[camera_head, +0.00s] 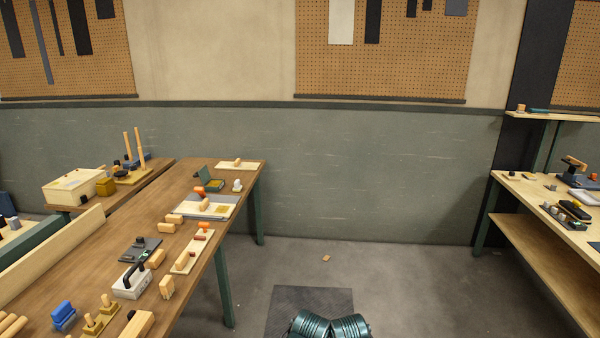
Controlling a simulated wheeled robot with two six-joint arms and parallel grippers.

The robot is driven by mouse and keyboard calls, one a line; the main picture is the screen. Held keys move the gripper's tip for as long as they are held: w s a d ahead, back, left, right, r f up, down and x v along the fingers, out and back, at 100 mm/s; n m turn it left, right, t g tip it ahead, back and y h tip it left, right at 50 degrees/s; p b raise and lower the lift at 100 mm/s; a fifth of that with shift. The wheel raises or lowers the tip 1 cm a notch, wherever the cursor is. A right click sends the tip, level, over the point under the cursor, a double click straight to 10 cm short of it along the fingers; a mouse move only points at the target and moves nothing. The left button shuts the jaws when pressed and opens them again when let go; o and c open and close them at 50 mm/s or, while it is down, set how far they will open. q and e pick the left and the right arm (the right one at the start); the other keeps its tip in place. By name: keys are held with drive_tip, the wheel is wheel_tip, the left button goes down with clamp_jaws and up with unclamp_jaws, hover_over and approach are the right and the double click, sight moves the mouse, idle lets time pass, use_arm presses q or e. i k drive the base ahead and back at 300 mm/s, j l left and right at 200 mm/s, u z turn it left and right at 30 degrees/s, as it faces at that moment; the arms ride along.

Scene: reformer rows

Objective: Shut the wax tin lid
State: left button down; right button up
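A small dark green tin (214,187) with a yellowish top surface sits near the far end of the long wooden bench (150,215) on the left. I take it to be the wax tin. Its dark green lid (201,173) stands raised at its left side, so the tin looks open. An orange piece (199,190) is close in front of it and a small whitish object (237,186) stands to its right. Neither of my grippers can be made out in the head view.
The bench is crowded with wooden blocks, a pale tray (228,202), boards and a black-handled box (130,285). A board (240,168) lies behind the tin. The floor (400,280) right of the bench is mostly clear. Another workbench (540,200) stands at the right.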

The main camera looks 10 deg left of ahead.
sight(204, 174)
drive_tip(key=i+l+u, duration=0.1)
drive_tip(key=i, duration=1.7)
drive_tip(key=i+j, duration=0.1)
drive_tip(key=i, duration=1.65)
drive_tip(key=i+j+u, duration=0.25)
drive_tip(key=i+j, duration=0.15)
drive_tip(key=i+j+u, duration=0.2)
drive_tip(key=i+j, duration=0.15)
drive_tip(key=i, duration=0.2)
